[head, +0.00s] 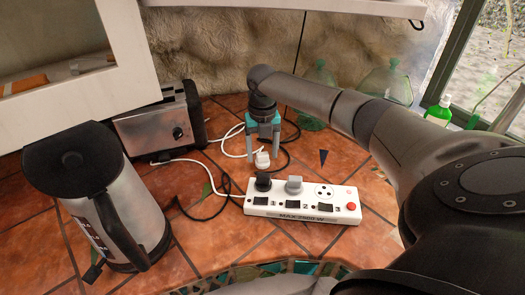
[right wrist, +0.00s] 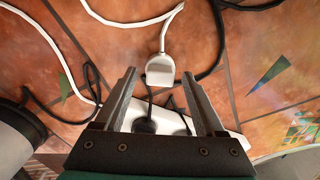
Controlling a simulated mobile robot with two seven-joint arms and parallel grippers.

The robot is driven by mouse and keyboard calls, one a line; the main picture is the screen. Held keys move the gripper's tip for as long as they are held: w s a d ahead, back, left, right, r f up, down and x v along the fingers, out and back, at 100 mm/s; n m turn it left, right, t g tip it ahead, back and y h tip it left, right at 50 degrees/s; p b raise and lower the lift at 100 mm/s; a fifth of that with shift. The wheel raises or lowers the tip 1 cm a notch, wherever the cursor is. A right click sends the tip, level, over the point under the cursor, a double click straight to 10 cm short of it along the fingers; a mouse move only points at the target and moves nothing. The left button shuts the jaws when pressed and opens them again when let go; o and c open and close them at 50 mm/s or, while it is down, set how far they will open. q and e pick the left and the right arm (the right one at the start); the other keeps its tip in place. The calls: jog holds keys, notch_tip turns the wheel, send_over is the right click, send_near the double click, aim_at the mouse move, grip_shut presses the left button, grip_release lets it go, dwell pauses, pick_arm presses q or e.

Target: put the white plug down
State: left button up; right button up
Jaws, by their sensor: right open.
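The white plug (head: 262,159) is on the tiled counter just behind the power strip, its white cable running off behind it. In the right wrist view the white plug (right wrist: 160,71) shows between the fingertips, with clear gaps on both sides. My right gripper (head: 263,153) is open and points down at the plug; its fingers (right wrist: 159,78) do not visibly touch it. How high the fingertips are above the counter is hard to tell. My left gripper is not in view.
The white power strip (head: 290,212) holds a black plug (head: 263,182) and a grey plug (head: 294,185); its third socket (head: 324,191) is empty. A kettle (head: 120,210) and a toaster (head: 160,125) stand left. Green bottles stand back right. Cables cross the counter.

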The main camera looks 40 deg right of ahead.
aim_at(262, 154)
notch_tip(262, 154, up, 8)
jog(key=shift+f+p, duration=0.1)
jog(key=shift+p, duration=0.45)
dwell(0.3)
